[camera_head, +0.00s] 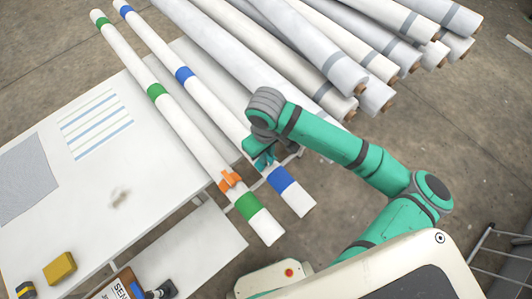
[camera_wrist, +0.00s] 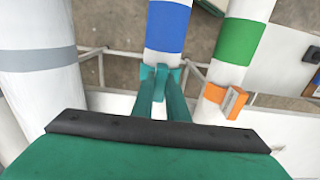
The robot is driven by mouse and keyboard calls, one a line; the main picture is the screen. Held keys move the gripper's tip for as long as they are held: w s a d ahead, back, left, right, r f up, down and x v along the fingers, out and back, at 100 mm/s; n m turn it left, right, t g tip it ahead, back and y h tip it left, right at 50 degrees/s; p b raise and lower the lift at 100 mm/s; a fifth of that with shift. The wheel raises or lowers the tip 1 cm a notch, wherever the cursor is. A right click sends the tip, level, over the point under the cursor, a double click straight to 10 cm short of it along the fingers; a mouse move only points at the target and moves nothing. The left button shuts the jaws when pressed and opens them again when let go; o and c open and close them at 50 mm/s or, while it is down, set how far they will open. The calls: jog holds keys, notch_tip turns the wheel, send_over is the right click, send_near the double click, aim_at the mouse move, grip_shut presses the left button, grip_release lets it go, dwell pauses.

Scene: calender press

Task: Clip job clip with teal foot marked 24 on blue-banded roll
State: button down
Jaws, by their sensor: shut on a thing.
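The blue-banded roll (camera_head: 215,105) is a long white roll lying slantwise, with several blue bands; its near blue band also shows in the wrist view (camera_wrist: 168,25). My gripper (camera_head: 265,160) is over this roll, just up from its near blue band. In the wrist view its two green fingers (camera_wrist: 160,78) are shut on a small teal clip (camera_wrist: 161,70), which lies against the roll's white surface at the band's edge. I cannot read a 24 on it. I cannot tell whether the clip grips the roll or only touches it.
A green-banded roll (camera_head: 190,135) lies close beside, with an orange clip (camera_head: 230,181) on it, seen also in the wrist view (camera_wrist: 230,101). Large white rolls (camera_head: 290,60) are stacked at the upper right. A white table (camera_head: 90,190) stands at left with a yellow block (camera_head: 59,267).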

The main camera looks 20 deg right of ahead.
jog(key=shift+f, duration=0.1)
dwell(0.3)
jog(key=c, duration=1.2)
grip_release()
jog(key=shift+r, duration=3.5)
jog(key=shift+s, duration=0.1)
